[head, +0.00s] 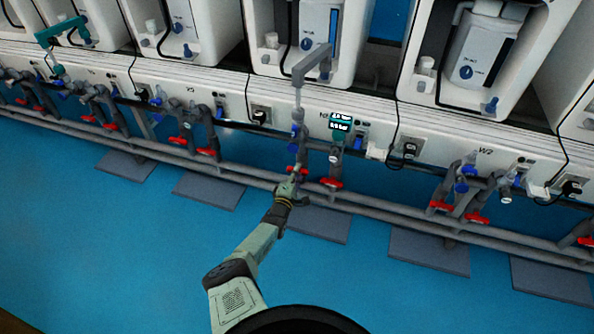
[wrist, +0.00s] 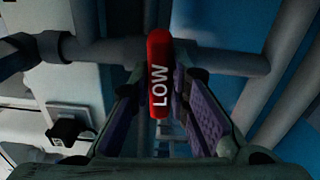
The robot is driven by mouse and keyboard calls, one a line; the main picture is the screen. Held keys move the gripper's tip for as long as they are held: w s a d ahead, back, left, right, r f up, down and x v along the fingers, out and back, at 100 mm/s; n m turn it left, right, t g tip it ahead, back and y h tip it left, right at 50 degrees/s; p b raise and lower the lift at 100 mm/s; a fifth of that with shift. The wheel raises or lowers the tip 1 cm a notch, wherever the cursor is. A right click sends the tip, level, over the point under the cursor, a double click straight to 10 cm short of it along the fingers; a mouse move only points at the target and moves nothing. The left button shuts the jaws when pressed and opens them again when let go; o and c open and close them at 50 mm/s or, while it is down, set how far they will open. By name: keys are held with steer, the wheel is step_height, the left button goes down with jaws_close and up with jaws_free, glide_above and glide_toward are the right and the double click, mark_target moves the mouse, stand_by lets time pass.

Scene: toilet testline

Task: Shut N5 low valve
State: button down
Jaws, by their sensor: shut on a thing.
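The N5 low valve handle (wrist: 158,85) is a red bar marked LOW, upright in the wrist view and between the two purple-padded fingers of my gripper (wrist: 157,95). My gripper is shut on this handle. In the head view my gripper (head: 290,186) reaches the pipes below the N5 station, and the handle there (head: 298,170) is largely hidden by it. Another red valve handle (head: 332,183) sits just to its right on the neighbouring pipe.
Grey pipes (head: 390,213) run along the bench front. A grey bracket (head: 311,66) stands above the N5 pipes. The blue floor (head: 110,230) is open in front.

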steer(key=shift+m, duration=0.6)
steer(key=c, duration=1.5)
jaws_free()
steer(key=v, duration=1.2)
